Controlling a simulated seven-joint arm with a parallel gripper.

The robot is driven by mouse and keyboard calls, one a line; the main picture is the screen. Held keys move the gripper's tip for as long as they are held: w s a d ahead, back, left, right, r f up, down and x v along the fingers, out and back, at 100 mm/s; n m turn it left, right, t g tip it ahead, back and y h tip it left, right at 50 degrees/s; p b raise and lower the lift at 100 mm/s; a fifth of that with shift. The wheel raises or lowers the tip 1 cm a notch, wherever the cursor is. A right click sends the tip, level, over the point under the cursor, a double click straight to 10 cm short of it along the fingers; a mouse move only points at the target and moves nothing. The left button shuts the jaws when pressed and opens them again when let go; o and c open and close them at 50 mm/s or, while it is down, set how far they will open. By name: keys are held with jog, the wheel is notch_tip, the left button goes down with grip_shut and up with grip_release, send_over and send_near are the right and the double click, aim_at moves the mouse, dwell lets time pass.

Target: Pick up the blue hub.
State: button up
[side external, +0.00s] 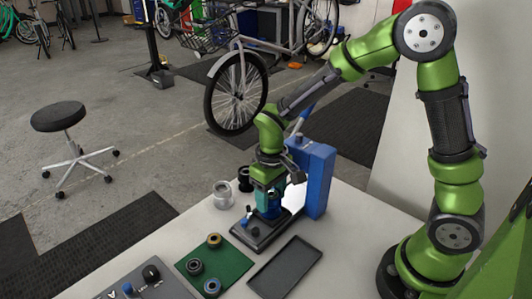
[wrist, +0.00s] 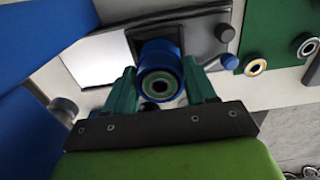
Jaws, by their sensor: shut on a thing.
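The blue hub (wrist: 149,48) is a short blue cylinder with a metal-and-green ring in its near face. In the wrist view it sits between the two teal fingers of my gripper (wrist: 160,70), which is shut on it. Behind it is a dark square part of a grey fixture (wrist: 205,40). In the side view my gripper (side external: 269,195) points down over the fixture's dark base (side external: 250,236), and the hub (side external: 270,212) shows as a small blue patch below the fingers. I cannot tell whether the hub touches the fixture.
A tall blue housing (side external: 319,180) stands close beside my gripper. A green mat (side external: 225,258) with several rings and an empty dark tray (side external: 285,267) lie in front. A clear jar (side external: 223,194) and a black part (side external: 245,179) stand to the left. A control box (side external: 140,285) is at the near edge.

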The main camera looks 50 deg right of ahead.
jog(key=shift+r, duration=3.2)
